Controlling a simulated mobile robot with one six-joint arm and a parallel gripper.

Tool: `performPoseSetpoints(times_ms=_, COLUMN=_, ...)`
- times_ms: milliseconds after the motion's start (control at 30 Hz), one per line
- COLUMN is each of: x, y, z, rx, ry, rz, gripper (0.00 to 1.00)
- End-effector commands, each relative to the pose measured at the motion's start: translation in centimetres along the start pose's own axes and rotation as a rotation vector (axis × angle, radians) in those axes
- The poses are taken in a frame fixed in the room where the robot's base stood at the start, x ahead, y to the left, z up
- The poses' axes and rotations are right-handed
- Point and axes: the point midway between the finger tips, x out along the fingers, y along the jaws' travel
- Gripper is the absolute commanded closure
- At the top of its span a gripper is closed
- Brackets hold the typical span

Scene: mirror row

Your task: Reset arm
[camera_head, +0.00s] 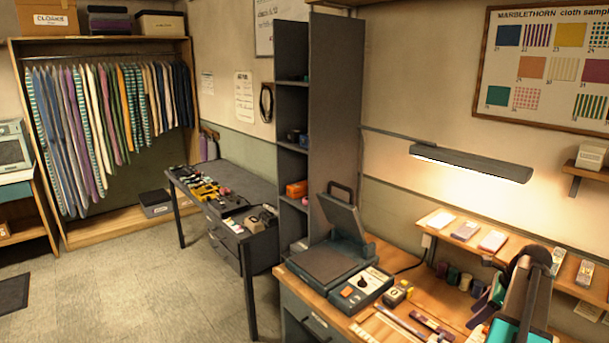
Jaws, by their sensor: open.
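What looks like part of my own arm, dark grey with a teal section, rises at the lower right in the head view, over the right end of the wooden workbench (382,329). Its lower part is cut off by the bottom edge of the picture.
A heat press (334,262) with its lid raised stands on the workbench. Small items and strips lie near the arm. A lamp (472,163) and a shelf (465,239) are above. A tall grey divider (336,120) stands behind the press.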

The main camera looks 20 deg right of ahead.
Motion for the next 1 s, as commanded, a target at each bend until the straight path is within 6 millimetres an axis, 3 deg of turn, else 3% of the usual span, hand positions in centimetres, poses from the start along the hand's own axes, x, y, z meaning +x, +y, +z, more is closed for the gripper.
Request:
performPoseSetpoints(times_ms=467, x=9.9, y=5.1, z=9.8, rx=-0.478, ry=0.049, rz=0.084, gripper=0.54)
performPoseSetpoints(times_ms=1000, x=20.6, y=14.9, z=19.6, rx=-1.11, ry=0.087, rz=0.196, gripper=0.54)
